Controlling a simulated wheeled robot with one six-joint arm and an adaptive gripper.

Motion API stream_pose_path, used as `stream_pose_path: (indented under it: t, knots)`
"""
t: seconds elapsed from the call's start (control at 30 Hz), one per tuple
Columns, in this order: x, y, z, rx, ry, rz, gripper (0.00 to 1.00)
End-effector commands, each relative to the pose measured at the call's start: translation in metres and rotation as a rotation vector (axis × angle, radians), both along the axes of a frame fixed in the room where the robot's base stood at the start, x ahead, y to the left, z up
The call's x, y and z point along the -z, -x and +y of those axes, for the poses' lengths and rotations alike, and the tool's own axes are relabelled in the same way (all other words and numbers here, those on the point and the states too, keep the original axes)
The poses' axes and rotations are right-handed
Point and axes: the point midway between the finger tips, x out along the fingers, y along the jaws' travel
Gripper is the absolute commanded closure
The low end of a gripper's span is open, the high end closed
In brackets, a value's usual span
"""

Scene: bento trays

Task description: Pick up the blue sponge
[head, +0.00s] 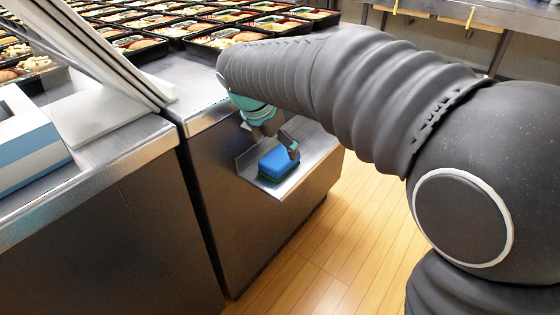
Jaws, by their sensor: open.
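The blue sponge (279,163) lies on a small metal shelf (299,178) on the side of the steel counter, with a dark green layer along its lower edge. My gripper (290,150) is right at the sponge, above its upper right side. One dark finger shows in front of or against the sponge; the other finger is hidden. I cannot tell whether the finger touches it. The gripper is open, and the sponge rests on the shelf.
Many filled bento trays (272,24) cover the counter behind. A blue and white box (28,140) and slanted white panels (95,45) stand at left. The wooden floor (335,245) below the shelf is clear. Another steel table (490,15) stands at the back right.

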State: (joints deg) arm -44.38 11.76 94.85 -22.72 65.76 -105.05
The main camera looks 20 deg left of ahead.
Motion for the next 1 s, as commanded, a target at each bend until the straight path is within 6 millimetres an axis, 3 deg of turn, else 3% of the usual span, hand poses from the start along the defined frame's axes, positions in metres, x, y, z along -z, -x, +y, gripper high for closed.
stream_pose_path:
  t: [0.1,0.3,1.0]
  knots:
    - [0.023,-0.005,-0.003,0.000,0.005,0.005,0.06]
    - [0.042,-0.014,-0.006,0.000,0.003,0.002,0.06]
    - [0.047,-0.014,-0.006,0.000,0.002,0.003,0.06]
